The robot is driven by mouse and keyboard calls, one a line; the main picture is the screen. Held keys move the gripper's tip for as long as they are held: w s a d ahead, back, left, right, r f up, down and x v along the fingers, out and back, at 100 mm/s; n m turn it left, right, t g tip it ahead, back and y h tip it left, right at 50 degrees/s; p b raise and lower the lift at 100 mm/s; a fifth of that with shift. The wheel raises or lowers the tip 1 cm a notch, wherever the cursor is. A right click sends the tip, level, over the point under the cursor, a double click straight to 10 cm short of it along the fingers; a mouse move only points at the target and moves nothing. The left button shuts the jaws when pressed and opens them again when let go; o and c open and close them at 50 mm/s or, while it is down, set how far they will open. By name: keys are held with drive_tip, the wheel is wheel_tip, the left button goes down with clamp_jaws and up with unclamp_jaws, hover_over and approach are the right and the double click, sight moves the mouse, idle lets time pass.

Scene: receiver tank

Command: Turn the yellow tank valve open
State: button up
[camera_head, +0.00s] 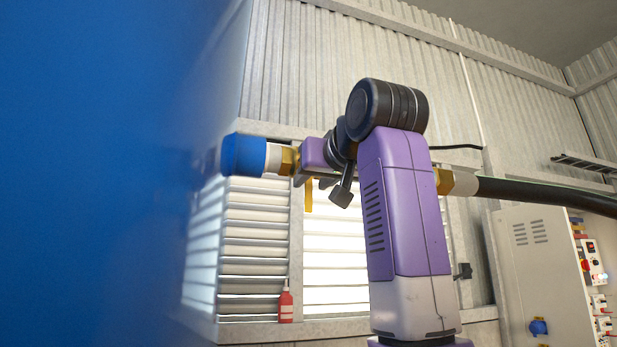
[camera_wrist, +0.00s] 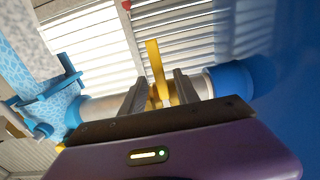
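The yellow valve handle (camera_head: 309,196) hangs down from the brass fitting (camera_head: 287,161) on the pipe from the blue tank (camera_head: 90,170). In the wrist view the yellow handle (camera_wrist: 157,66) stands upright in the picture, between the two dark fingers of my gripper (camera_wrist: 160,80). The fingers are apart, with a visible gap on both sides of the handle. They reach over the pipe at the brass part of the valve. Whether a finger touches the valve is unclear. In the head view my purple arm hides part of the valve and pipe.
A blue collar (camera_head: 244,155) joins the pipe near the tank. A black hose (camera_head: 545,192) runs off to the right. A red bottle (camera_head: 286,304) stands on the sill by the louvred window (camera_head: 254,245). A control cabinet (camera_head: 535,270) stands at the right.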

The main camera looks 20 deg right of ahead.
drive_tip(key=shift+w+p, duration=0.45)
drive_tip(key=shift+w, duration=1.05)
drive_tip(key=shift+c, duration=0.5)
clamp_jaws()
drive_tip(key=shift+s, duration=0.1)
